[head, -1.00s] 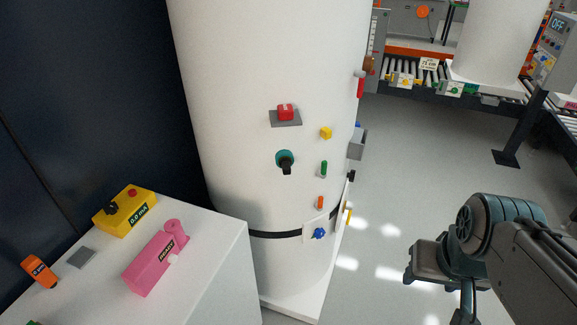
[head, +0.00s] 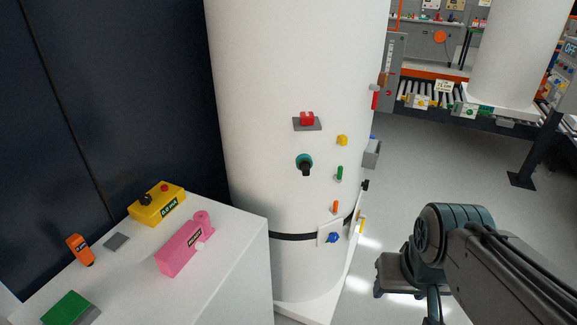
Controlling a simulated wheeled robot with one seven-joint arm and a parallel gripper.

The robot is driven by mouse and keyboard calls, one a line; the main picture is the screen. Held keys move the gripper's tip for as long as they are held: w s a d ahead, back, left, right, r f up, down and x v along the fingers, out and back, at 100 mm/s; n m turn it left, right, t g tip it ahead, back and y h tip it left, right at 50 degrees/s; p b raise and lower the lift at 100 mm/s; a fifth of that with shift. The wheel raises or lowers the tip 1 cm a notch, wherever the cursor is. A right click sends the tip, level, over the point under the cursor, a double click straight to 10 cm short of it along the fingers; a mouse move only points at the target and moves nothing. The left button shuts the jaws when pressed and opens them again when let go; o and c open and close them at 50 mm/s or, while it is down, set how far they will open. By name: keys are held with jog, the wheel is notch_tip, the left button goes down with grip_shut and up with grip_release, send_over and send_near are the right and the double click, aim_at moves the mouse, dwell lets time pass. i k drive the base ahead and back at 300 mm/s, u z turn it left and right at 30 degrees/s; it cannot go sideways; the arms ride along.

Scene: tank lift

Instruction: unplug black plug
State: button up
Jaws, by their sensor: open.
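A black plug-like piece (head: 306,168) sits in a round teal fitting (head: 303,160) on the front of the white tank (head: 290,80). A smaller black piece (head: 365,185) juts from the tank's right side; its form is too small to tell. My gripper (head: 405,291) is at the lower right, at the end of my arm, well to the right of the tank and touching nothing visible. It is open and empty; its lower part is near the bottom edge of the picture.
Around the teal fitting are a red button (head: 307,118), a yellow piece (head: 342,140), a green piece (head: 339,173) and a blue knob (head: 333,237). A white cabinet (head: 235,265) with a yellow meter (head: 157,204) and pink device (head: 185,248) stands left. Floor (head: 425,165) is open right.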

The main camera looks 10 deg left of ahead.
aim_at(305, 167)
jog(key=u, duration=0.45)
jog(key=i, duration=1)
jog(key=z, duration=0.1)
jog(key=k, duration=0.5)
jog(key=z, duration=1.6)
jog(key=i, duration=1.85)
